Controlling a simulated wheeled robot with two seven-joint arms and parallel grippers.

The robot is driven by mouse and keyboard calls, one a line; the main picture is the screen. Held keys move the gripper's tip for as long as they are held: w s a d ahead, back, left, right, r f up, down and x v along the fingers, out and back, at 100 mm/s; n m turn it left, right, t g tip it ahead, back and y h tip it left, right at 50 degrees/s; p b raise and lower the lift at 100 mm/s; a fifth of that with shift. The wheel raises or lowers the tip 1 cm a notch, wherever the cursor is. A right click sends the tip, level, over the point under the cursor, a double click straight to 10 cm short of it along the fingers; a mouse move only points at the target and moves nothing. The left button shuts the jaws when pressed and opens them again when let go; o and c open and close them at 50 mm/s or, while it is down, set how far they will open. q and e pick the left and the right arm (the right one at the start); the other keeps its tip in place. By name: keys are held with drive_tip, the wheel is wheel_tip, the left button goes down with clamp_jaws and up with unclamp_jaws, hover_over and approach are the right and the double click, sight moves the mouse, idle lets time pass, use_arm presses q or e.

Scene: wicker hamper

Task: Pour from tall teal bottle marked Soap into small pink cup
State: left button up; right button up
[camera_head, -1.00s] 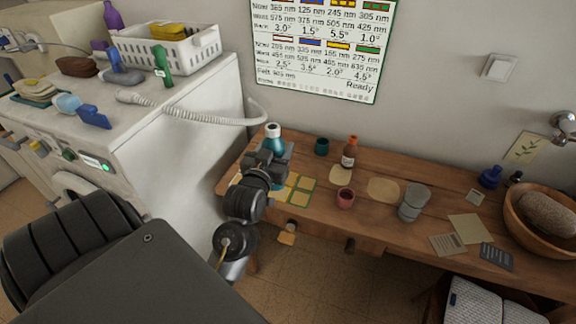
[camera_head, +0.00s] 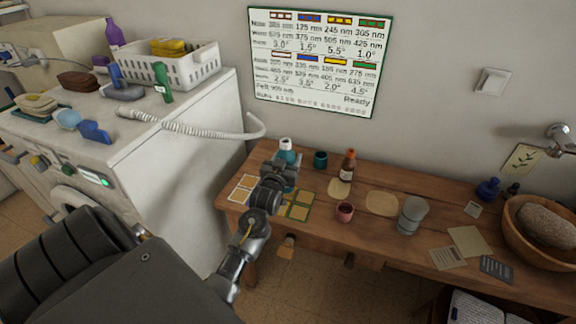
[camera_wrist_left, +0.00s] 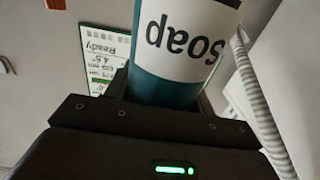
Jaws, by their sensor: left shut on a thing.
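The teal Soap bottle (camera_head: 286,150) has a white cap-like top and stands near the left end of the wooden table. It also fills the left wrist view (camera_wrist_left: 170,85), where its white "Soap" label shows upside down. My left gripper (camera_head: 283,168) is shut on the bottle, with the bottle between its fingers; the arm hides the bottle's lower part, so I cannot tell whether it touches the table. The small pink cup (camera_head: 345,212) stands on the table to the right and nearer the front edge. My right gripper is not in view.
A dark teal cup (camera_head: 320,160), a brown bottle (camera_head: 348,165) and a grey tumbler (camera_head: 412,216) stand on the table. Coasters (camera_head: 298,205) lie near the gripper. A wooden bowl (camera_head: 540,225) is at the right. A white washing machine (camera_head: 180,150) stands left of the table.

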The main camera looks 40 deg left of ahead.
use_arm(q)
drive_tip(key=f, duration=0.1)
drive_tip(key=w+f+p, duration=0.1)
drive_tip(key=f, duration=0.1)
drive_tip(key=shift+a, duration=0.2)
drive_tip(key=shift+f, duration=0.2)
drive_tip(key=shift+s, duration=0.1)
drive_tip(key=shift+f, duration=0.2)
drive_tip(key=o, duration=1.3)
drive_tip(key=shift+f, duration=0.1)
